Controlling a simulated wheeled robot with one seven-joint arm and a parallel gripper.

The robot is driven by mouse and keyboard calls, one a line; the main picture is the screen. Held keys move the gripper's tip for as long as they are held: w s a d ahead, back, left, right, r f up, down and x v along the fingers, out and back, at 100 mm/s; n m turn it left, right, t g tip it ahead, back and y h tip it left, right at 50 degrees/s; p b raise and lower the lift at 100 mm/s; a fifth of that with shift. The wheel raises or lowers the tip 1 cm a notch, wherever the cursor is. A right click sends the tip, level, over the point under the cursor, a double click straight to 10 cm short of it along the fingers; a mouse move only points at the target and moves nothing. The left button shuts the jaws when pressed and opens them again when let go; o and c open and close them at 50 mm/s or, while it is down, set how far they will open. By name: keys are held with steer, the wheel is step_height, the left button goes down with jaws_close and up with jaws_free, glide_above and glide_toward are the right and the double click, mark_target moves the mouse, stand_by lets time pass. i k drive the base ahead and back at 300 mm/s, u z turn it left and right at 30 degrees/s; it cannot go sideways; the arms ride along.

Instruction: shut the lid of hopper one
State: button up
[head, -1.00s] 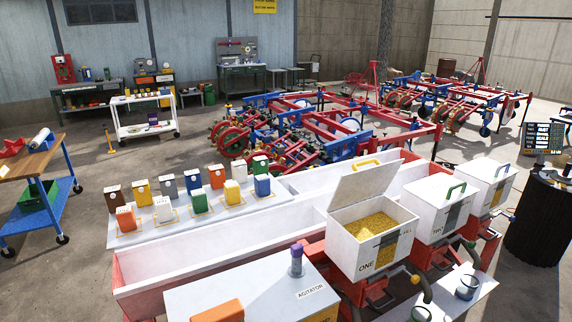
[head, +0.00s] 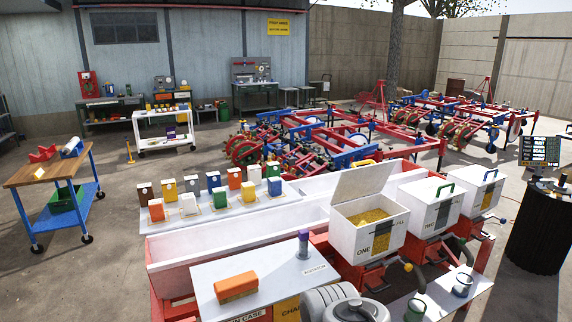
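Hopper one (head: 352,238) is a white box marked ONE, standing at the left end of the row of hoppers. Its white lid (head: 362,181) is open and stands tilted up from the back of the box. A yellow handle (head: 364,162) shows at the lid's top edge. Yellow grain (head: 369,217) lies inside the open box. My gripper is not in view; only grey rounded parts of my arm show at the bottom edge, in front of hopper one.
Two more white hoppers (head: 436,208) (head: 483,190) with green handles stand shut to the right. A white worktop (head: 215,276) with an orange block (head: 236,286) and a purple-capped container (head: 303,242) lies left of hopper one. A dark drum (head: 537,235) stands at right.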

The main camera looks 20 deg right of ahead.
mark_target(354, 184)
steer(key=u, duration=0.2)
steer(key=i, duration=1)
